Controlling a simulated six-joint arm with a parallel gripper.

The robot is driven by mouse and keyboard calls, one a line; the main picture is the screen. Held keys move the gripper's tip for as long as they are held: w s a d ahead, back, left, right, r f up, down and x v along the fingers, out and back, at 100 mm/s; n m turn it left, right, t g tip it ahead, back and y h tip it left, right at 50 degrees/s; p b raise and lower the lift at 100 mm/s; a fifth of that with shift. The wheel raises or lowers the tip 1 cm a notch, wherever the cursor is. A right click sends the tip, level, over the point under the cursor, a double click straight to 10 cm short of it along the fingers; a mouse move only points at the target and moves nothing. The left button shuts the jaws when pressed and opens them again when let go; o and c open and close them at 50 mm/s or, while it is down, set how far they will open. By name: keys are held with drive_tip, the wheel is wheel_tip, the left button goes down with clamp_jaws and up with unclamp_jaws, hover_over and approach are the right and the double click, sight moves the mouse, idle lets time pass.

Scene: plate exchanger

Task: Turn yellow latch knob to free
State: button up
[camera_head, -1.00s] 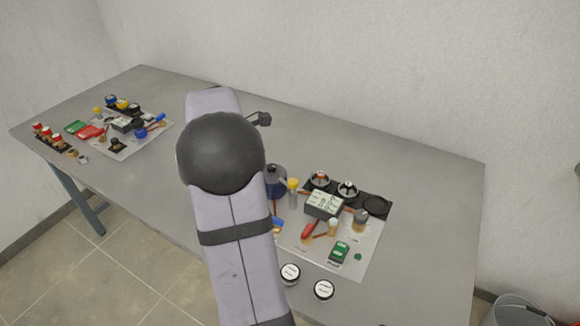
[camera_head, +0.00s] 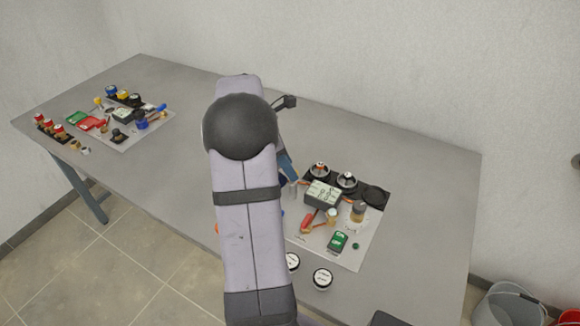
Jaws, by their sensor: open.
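The yellow-topped knob on the right-hand board is hidden now behind my arm and hand. Only a small grey post (camera_head: 293,188) shows where it stood. My gripper (camera_head: 289,170) is mostly hidden behind my own arm. A bluish-grey part of it shows just right of the arm, pointing down at that post. I cannot tell whether it touches the knob. It is open.
A second board (camera_head: 122,145) with similar parts lies at the far left. The table (camera_head: 420,200) is clear on the right.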

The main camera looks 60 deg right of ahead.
drive_tip(key=shift+x, duration=0.9)
drive_tip(key=c, duration=1)
